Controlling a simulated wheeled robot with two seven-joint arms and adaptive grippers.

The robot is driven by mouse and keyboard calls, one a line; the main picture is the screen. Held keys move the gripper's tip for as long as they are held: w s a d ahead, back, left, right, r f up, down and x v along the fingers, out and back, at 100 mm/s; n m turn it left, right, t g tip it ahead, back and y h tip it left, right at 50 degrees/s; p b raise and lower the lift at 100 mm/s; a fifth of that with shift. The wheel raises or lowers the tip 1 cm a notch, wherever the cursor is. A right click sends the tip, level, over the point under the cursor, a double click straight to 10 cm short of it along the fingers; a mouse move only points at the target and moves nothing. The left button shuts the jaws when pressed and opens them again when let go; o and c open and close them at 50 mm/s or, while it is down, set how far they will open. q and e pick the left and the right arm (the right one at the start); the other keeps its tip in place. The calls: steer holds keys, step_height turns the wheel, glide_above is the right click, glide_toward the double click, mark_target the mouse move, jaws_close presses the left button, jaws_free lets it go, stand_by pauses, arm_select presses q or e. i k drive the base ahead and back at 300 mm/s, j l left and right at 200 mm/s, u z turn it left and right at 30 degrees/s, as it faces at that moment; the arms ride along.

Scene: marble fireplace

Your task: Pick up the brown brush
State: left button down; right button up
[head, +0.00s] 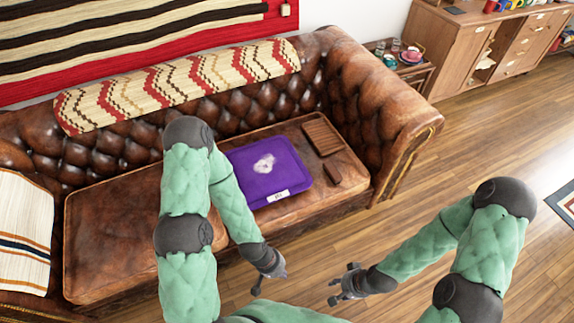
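A small dark brown block (332,174), which looks like the brown brush, lies on the brown leather sofa seat, just right of a purple cushion-like pad (278,181). Its bristles cannot be made out. My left gripper (271,283) is open and empty, in front of the sofa, lower left of the brush. My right gripper (341,284) is open and empty, also in front of the sofa, below the brush in the picture. Both are well apart from it.
A slatted brown piece (323,135) lies behind the brush. The purple pad bears a whitish patch and a white label. The tufted sofa arm (385,125) rises to the right. Wooden floor (470,150) is clear at the right.

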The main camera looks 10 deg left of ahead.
mark_target(335, 177)
steer(key=i+l+u, duration=0.1)
steer(key=u, duration=1.15)
steer(key=l+u, duration=0.2)
steer(key=l, duration=0.2)
steer(key=l+u, duration=0.25)
steer(key=l, duration=0.15)
steer(key=k+l+u, duration=0.2)
steer(key=l, duration=0.2)
steer(key=l+u, duration=0.2)
steer(key=l, duration=0.2)
steer(key=k+l+u, duration=0.25)
steer(key=l, duration=0.5)
